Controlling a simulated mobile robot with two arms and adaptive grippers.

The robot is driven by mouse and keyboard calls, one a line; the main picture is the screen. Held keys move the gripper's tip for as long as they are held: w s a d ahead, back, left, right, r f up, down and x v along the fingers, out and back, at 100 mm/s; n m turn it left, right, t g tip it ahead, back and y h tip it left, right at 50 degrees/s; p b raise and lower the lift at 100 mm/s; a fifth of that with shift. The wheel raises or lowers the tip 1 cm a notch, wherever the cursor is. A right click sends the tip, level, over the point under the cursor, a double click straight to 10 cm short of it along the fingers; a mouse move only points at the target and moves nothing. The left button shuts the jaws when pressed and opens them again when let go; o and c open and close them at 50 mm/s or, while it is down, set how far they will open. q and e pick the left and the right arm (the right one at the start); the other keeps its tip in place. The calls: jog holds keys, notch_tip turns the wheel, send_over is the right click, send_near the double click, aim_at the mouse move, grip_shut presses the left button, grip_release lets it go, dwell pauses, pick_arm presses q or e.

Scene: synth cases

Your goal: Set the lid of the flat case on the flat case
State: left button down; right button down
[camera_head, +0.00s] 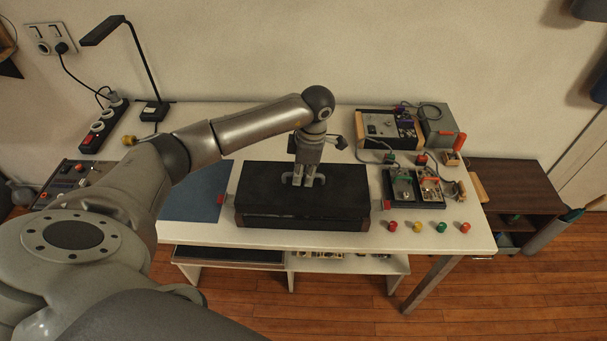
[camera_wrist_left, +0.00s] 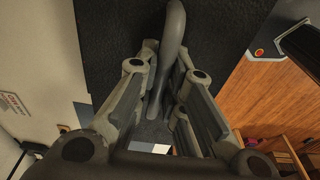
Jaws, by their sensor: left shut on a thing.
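The lid (camera_head: 260,180) is a flat black panel above the flat case (camera_head: 290,221), a wide dark box with brown corners on the white table. The lid covers the case top and looks roughly lined up with it; I cannot tell whether it rests fully on it or sits slightly above. My left gripper (camera_head: 303,182) comes down from above at the lid's middle. In the left wrist view my gripper (camera_wrist_left: 163,110) is shut on the grey curved handle of the dark speckled lid (camera_wrist_left: 115,35). The inside of the case is hidden. My right gripper is not in view.
A blue mat (camera_head: 200,190) lies left of the case. On the right are a tray of electronic parts (camera_head: 414,203), several coloured knobs (camera_head: 442,227) and a grey instrument (camera_head: 385,128). A desk lamp (camera_head: 153,110) and a power strip (camera_head: 103,125) stand at the back left.

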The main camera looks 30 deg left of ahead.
pick_arm(q)
jog(key=shift+f+b, duration=1.05)
jog(key=shift+f, duration=0.05)
dwell(0.4)
jog(key=c, duration=1.4)
grip_release()
jog(key=shift+c, duration=0.2)
jog(key=r, duration=0.4)
jog(key=d+r, duration=0.1)
jog(key=r, duration=0.7)
jog(key=shift+w+d, duration=0.15)
jog(key=shift+w, duration=0.2)
